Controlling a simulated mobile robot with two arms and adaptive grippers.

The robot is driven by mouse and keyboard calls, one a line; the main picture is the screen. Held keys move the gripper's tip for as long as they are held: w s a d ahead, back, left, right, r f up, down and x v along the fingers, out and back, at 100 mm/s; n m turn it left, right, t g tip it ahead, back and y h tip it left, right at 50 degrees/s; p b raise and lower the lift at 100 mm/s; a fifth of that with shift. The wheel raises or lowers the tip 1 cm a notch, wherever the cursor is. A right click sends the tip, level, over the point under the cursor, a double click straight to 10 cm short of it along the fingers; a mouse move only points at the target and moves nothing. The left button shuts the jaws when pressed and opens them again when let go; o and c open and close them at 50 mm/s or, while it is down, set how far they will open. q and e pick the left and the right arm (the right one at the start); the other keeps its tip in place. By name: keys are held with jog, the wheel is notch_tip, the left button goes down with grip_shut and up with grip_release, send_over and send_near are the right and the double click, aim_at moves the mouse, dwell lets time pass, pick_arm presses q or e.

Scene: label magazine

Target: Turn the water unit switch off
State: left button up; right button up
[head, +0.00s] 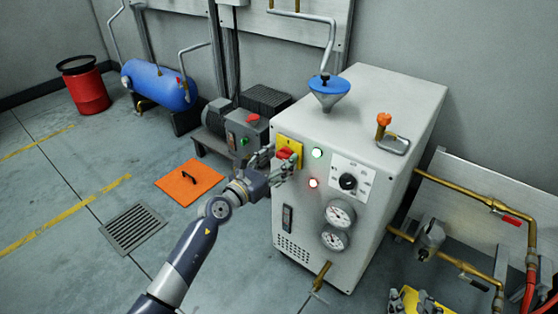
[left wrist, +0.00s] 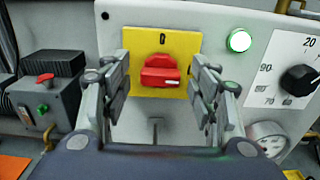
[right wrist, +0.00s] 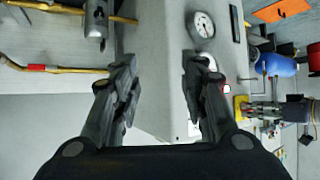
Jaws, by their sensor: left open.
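The water unit (head: 370,115) is a light grey cabinet. Its switch is a red rotary handle (left wrist: 160,72) on a yellow plate (left wrist: 183,45) at the front panel's upper left; the handle lies roughly horizontal in the left wrist view. In the head view the plate (head: 290,143) is partly covered by my left gripper (head: 278,163). My left gripper (left wrist: 165,105) is open, its fingers on either side of the red handle, apart from it as far as I can tell. My right gripper (right wrist: 160,85) is open and empty, with the cabinet's side beyond it.
A lit green lamp (head: 317,153), a red lamp (head: 313,183), a black dial (head: 348,182) and gauges (head: 340,213) share the panel. A motor box (head: 246,132) stands left of the unit. Brass pipes (head: 455,190) run at right.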

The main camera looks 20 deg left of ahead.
pick_arm(q)
jog(key=shift+w, duration=0.15)
jog(key=shift+c, duration=0.2)
jog(key=c, duration=1)
